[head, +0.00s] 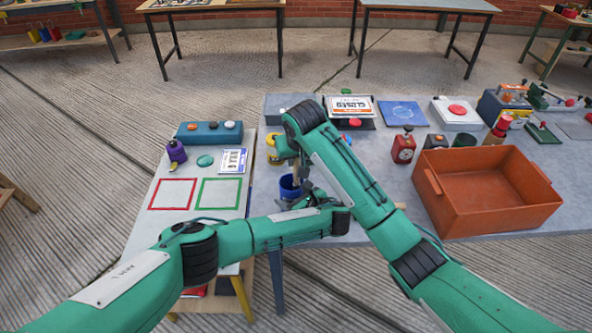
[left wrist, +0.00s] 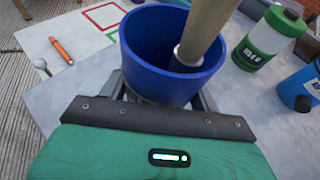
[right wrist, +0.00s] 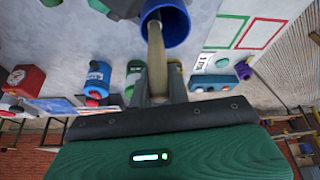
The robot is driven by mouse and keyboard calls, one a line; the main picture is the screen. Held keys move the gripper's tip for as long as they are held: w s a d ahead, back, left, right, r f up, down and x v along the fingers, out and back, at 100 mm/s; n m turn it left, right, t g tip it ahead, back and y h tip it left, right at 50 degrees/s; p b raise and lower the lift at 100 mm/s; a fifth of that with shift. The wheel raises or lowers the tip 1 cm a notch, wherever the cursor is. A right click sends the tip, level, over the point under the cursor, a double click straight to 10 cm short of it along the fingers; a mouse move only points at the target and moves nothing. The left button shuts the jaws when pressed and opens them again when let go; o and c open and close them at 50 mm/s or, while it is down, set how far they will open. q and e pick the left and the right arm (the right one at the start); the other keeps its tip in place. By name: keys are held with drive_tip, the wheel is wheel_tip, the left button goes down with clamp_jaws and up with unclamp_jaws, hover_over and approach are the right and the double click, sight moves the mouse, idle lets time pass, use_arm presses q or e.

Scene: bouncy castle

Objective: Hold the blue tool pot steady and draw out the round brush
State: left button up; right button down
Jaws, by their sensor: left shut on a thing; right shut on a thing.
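The blue tool pot (head: 289,188) stands near the left end of the grey table, its open mouth showing in the left wrist view (left wrist: 140,40). My left gripper (head: 291,204) is shut on the pot's side, with a finger on either side of it in the left wrist view. The round brush has a pale wooden handle (left wrist: 208,25) and a metal collar; its lower end is inside the pot and its tip is hidden. My right gripper (right wrist: 160,88) is shut on the brush handle (right wrist: 157,55) above the pot. My right forearm partly covers this area in the head view.
An orange crate (head: 487,222) stands to the right. A green-and-white bottle (left wrist: 268,40) and a blue bottle (left wrist: 302,88) stand close to the pot. A pale board with red (head: 173,194) and green (head: 219,194) outlined squares lies left, mostly clear.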

wheel_tip(320, 180, up, 14)
drive_tip(key=shift+f, duration=0.25)
use_arm(q)
drive_tip(key=o, duration=1.3)
drive_tip(key=shift+c, duration=0.2)
drive_tip(key=shift+s+d, duration=0.1)
